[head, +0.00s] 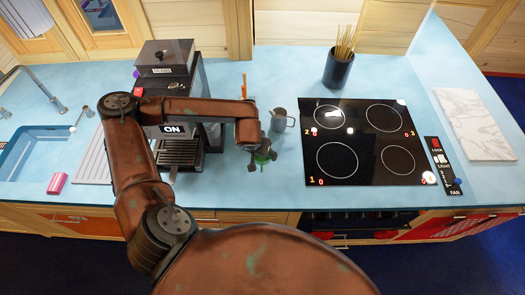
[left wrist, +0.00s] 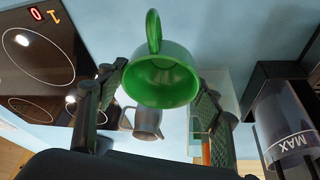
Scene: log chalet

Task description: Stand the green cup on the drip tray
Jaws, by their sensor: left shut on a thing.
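The green cup (head: 262,157) is held by my left gripper (head: 258,160), above the counter right of the coffee machine (head: 166,85). In the left wrist view the green cup (left wrist: 162,80) sits between the two fingers (left wrist: 155,95), its mouth towards the camera and its handle at the top. The drip tray (head: 180,153) is the dark slatted plate at the foot of the machine, left of the cup, with its top bare. My arm hides part of the machine. My right gripper is not in view.
A grey jug (head: 279,121) stands just behind the cup. The black hob (head: 362,142) lies to the right, with a dark pot of sticks (head: 338,70) behind it. A sink (head: 30,150) and a pink sponge (head: 57,183) are at the left. The counter in front of the jug is clear.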

